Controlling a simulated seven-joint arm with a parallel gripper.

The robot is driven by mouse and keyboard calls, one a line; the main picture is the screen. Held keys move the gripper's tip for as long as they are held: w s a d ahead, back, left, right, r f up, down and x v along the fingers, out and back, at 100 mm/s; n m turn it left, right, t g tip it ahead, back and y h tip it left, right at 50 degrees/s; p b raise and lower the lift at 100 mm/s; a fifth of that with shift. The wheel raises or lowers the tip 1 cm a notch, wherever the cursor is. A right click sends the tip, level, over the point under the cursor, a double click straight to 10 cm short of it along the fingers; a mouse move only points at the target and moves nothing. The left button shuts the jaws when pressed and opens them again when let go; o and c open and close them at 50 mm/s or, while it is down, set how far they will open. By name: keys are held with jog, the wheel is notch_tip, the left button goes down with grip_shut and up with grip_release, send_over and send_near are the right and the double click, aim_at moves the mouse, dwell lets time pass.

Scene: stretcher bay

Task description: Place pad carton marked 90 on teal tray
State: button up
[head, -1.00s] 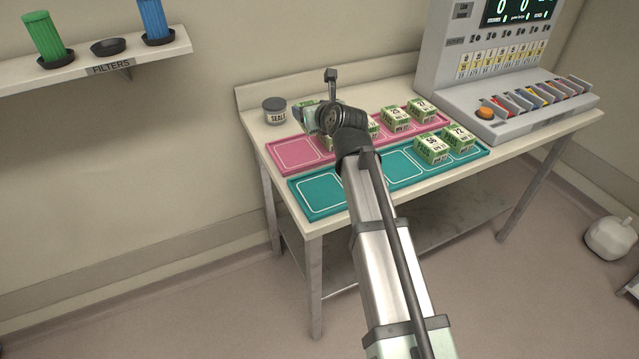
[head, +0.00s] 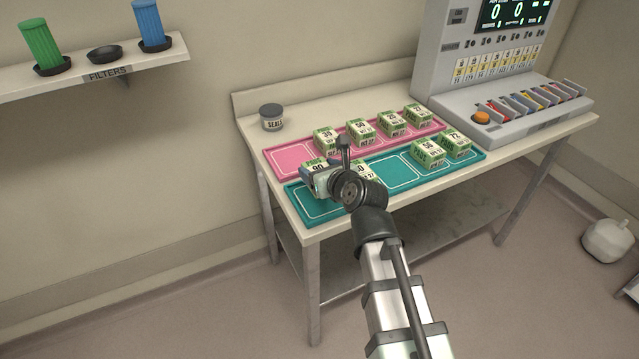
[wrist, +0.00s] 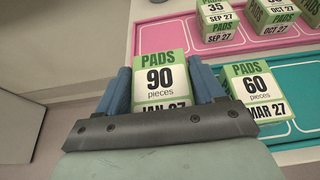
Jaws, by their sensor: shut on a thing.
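The pad carton marked 90 (head: 317,165) is between the fingers of my gripper (head: 319,178), at the left end of the teal tray (head: 291,192). In the wrist view the carton (wrist: 160,72) stands upright with its 90 label facing the camera. The blue fingers of my gripper (wrist: 161,88) are shut on its two sides. The teal tray (wrist: 297,78) shows to the right. My gripper hides the carton's lower part, so I cannot tell whether it touches the tray.
A carton marked 60 (wrist: 252,84) stands on the teal tray just right of the held one. Cartons marked 56 (head: 428,152) and 72 (head: 455,143) stand farther right. The pink tray (head: 291,161) behind holds several cartons; its left slot is empty. A jar (head: 272,117) stands behind.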

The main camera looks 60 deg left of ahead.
jog(key=shift+f, duration=2.15)
jog(key=shift+f, duration=0.15)
jog(key=o, duration=1.2)
jog(key=v, duration=0.7)
jog(key=shift+d+r, duration=0.25)
jog(key=shift+d, duration=0.05)
jog(key=shift+w, duration=0.1)
